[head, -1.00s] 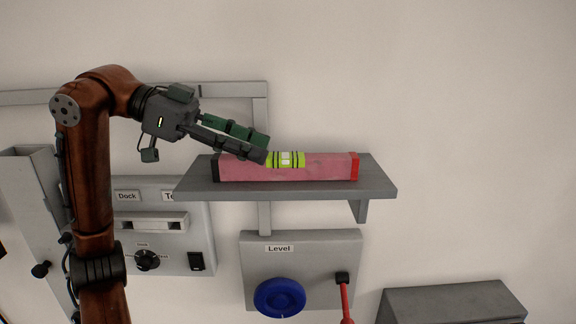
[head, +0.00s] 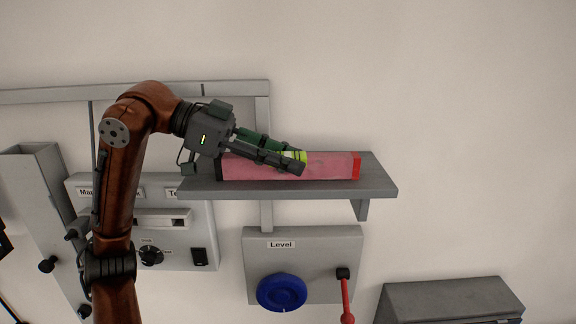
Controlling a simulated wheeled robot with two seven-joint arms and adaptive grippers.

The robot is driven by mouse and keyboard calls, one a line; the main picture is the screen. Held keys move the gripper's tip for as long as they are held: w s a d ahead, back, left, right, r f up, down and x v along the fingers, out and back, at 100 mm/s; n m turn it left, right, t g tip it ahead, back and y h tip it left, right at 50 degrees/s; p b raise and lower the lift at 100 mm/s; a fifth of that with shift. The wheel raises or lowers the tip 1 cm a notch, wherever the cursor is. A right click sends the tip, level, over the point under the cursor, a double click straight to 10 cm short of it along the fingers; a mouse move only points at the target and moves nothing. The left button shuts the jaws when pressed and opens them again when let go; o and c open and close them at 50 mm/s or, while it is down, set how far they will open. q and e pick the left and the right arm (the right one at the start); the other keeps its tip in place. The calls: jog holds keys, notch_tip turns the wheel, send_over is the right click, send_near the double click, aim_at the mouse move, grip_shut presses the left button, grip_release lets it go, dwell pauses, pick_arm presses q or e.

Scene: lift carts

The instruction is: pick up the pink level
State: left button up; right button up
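The pink level (head: 330,166) lies lengthwise on the grey shelf (head: 378,186). It has a red right end, a dark left end and a yellow-green vial section in its middle. My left gripper (head: 297,160) reaches in from the left over the level's middle. One finger lies across the near side of the vial section and the other is at its far side, with yellow-green showing between them. The fingers look apart; contact with the level cannot be made out. They hide part of the level's left half and vial. My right gripper is out of view.
Below the shelf is a panel marked "Level" (head: 325,240) with a blue knob (head: 282,292) and a red-handled lever (head: 346,300). Another control panel (head: 205,225) is at left, partly behind my arm. A grey box (head: 455,300) stands lower right. The wall above is clear.

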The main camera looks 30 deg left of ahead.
pick_arm(q)
grip_shut()
jog(key=shift+r, duration=0.15)
